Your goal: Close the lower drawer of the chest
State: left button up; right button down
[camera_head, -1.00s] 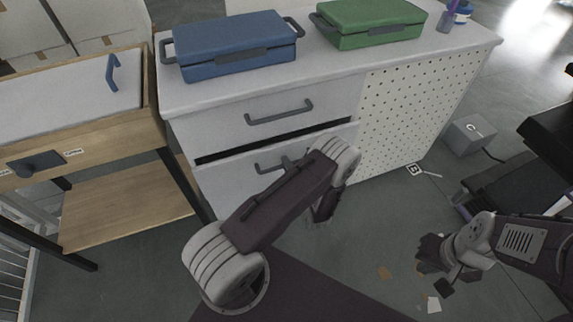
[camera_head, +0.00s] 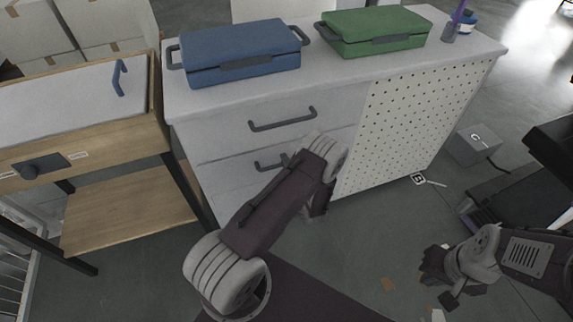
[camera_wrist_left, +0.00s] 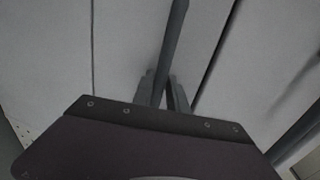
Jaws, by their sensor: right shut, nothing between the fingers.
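The white chest (camera_head: 330,92) stands in front of me with two drawers on its left side. The lower drawer (camera_head: 232,180) sits in line with the chest front, with only a thin seam above it. Its grey bar handle (camera_head: 268,165) is partly hidden by my left arm. My left gripper (camera_head: 291,160) is at this handle, mostly hidden in the head view. In the left wrist view, its fingers (camera_wrist_left: 163,92) lie close on both sides of the handle bar (camera_wrist_left: 176,40). My right gripper (camera_head: 436,268) is shut and empty, low over the floor at the right.
The upper drawer (camera_head: 230,135) looks shut. A blue case (camera_head: 240,50) and a green case (camera_head: 375,28) lie on the chest top. A wooden table (camera_head: 110,135) stands close at the left. A grey box (camera_head: 474,145) is on the floor at the right.

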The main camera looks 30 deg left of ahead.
pick_arm(q)
jog(key=shift+o, duration=1.1)
jog(key=shift+a, duration=0.1)
jog(key=p+v, duration=0.2)
jog(key=v, duration=0.7)
